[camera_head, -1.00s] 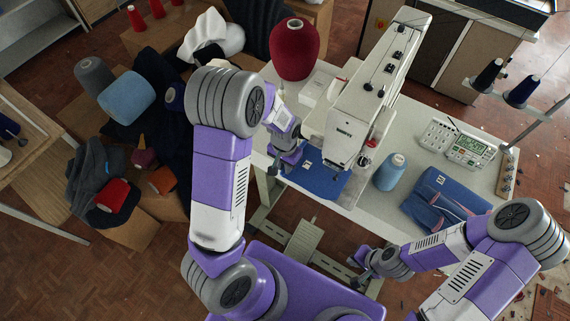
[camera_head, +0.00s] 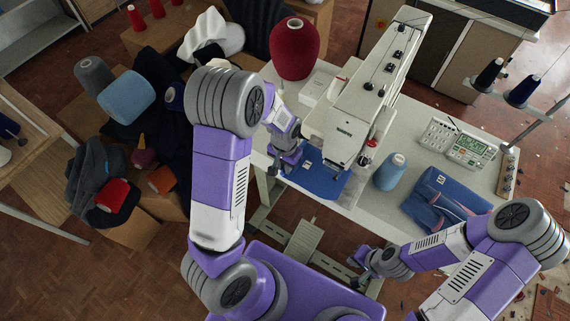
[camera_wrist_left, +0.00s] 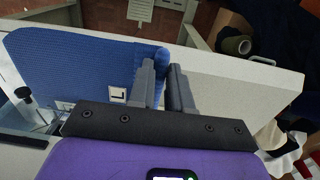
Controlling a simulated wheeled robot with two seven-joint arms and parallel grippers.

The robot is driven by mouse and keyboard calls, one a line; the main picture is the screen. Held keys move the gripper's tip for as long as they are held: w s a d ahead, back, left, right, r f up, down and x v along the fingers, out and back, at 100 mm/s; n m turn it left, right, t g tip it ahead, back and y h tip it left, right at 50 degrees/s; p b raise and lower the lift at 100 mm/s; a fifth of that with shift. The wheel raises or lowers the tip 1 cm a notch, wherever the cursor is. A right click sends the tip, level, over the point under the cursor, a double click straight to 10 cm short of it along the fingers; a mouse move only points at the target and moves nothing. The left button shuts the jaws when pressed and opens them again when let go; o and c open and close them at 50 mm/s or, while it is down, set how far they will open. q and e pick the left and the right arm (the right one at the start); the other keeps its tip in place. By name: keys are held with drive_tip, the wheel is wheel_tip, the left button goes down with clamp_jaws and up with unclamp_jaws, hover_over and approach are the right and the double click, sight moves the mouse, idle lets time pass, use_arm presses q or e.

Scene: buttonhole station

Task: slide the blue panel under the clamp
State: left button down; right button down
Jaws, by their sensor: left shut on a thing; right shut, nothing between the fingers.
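The blue panel (camera_head: 326,184) lies flat on the pale table of the sewing machine (camera_head: 352,110), partly under the machine head in the head view. In the left wrist view the panel (camera_wrist_left: 80,62) spreads to the left and carries a small white label marked L. My left gripper (camera_head: 279,168) is shut on the panel's edge; its fingers (camera_wrist_left: 166,68) show in the wrist view. A metal clamp part (camera_wrist_left: 28,103) is at the panel's left edge there; whether the panel is under it I cannot tell. My right gripper (camera_head: 360,260) is shut and empty, in front of the table.
A light blue thread cone (camera_head: 389,173) stands right of the machine head. Folded blue cloth (camera_head: 446,200) and a control box (camera_head: 468,150) are further right. A large red cone (camera_head: 295,50) stands behind my left arm. The table edge is close to my left gripper.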

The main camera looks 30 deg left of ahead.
use_arm(q)
drive_tip(key=c, duration=1)
unclamp_jaws()
wheel_tip(320, 180, up, 8)
drive_tip(key=shift+f+p, duration=0.2)
drive_tip(key=shift+p, duration=0.35)
drive_tip(key=shift+s+f, duration=0.1)
